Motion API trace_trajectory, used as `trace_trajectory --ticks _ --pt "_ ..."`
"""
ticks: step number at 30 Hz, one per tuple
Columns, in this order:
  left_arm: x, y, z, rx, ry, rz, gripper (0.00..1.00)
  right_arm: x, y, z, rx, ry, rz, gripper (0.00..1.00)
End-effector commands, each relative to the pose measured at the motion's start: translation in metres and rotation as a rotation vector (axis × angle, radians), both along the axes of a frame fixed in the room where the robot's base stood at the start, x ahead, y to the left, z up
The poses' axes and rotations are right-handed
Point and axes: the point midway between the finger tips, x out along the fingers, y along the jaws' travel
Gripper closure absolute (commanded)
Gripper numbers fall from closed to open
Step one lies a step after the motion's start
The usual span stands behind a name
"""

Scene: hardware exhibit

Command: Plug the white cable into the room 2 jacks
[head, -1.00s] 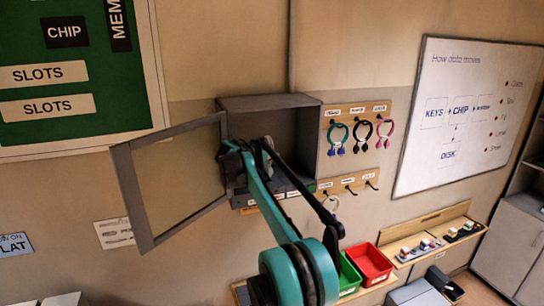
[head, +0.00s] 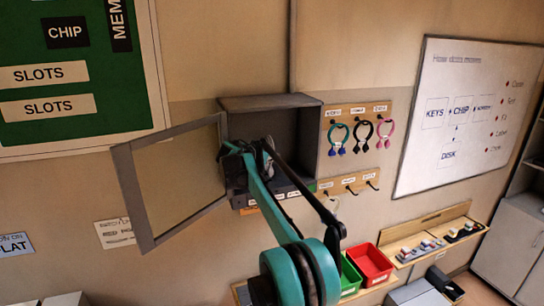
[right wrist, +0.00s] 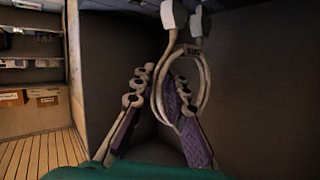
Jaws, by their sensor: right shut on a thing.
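My right arm reaches into the open grey wall cabinet (head: 272,102) in the head view. My right gripper (head: 252,150) is at its left inner part and hides much of what is there. In the right wrist view, my right gripper (right wrist: 166,78) is shut on the white cable (right wrist: 207,85), a loop hanging between the purple finger pads. Its two white plugs (right wrist: 175,15) stick out past the fingertips, at the top of the picture. The room 2 jacks cannot be made out. A labelled strip (head: 280,196) runs along the cabinet's lower front. My left gripper is out of view.
The glazed cabinet door (head: 130,190) stands open to the left. Teal, black and pink cables (head: 338,140) hang on a wooden rack at the right, above a smaller hook rail (head: 348,183). Green and red bins (head: 371,263) stand lower right.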

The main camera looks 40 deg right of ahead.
Motion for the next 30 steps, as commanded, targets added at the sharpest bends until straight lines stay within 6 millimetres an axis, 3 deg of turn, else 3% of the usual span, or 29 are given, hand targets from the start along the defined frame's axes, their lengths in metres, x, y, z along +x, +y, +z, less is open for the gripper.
trace_trajectory --ticks 30 --pt "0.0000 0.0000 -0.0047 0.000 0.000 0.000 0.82 0.0000 0.0000 -0.0081 0.000 0.000 0.000 1.00"
